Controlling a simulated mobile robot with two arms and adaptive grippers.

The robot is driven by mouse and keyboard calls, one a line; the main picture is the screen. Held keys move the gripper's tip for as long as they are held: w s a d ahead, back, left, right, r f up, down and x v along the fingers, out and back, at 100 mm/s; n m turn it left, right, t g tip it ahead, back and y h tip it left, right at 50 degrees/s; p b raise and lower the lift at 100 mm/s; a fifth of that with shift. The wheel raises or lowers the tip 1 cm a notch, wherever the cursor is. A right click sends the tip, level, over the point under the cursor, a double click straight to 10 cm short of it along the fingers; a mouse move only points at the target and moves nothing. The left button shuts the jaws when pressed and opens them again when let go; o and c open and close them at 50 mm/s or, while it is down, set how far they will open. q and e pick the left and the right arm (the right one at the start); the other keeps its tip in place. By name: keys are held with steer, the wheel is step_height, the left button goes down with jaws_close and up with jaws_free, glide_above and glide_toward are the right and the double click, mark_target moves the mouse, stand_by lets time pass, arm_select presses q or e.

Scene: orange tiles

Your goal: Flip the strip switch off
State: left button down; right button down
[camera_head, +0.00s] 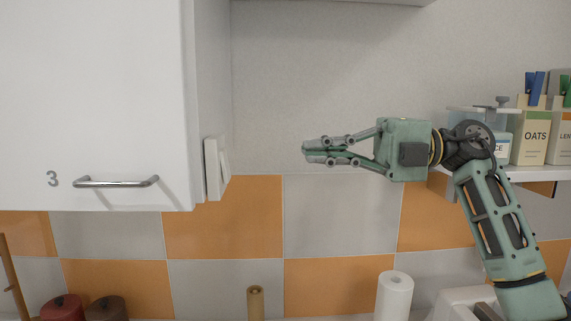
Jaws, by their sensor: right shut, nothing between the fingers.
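A white switch (216,168) is mounted on the right side wall of the white cabinet (100,90), near its lower edge. It is a tall narrow plate with a rocker seen at a steep angle, so its exact position is hard to tell. My right gripper (308,151) is shut and empty. It points left, at about the height of the switch, and is well apart from it to the right. My left gripper is not in view.
A shelf (533,173) at the right holds an oats box (532,137) and other containers close to my right arm. Below stand a paper roll (395,296), a wooden cylinder (255,303) and lidded jars (62,308). The cabinet handle (116,182) sticks out. Space between switch and gripper is free.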

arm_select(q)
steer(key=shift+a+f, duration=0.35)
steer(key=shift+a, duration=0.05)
arm_select(e)
steer(key=shift+d+r, duration=0.2)
steer(key=shift+d, duration=1.05)
steer(key=shift+a, duration=0.1)
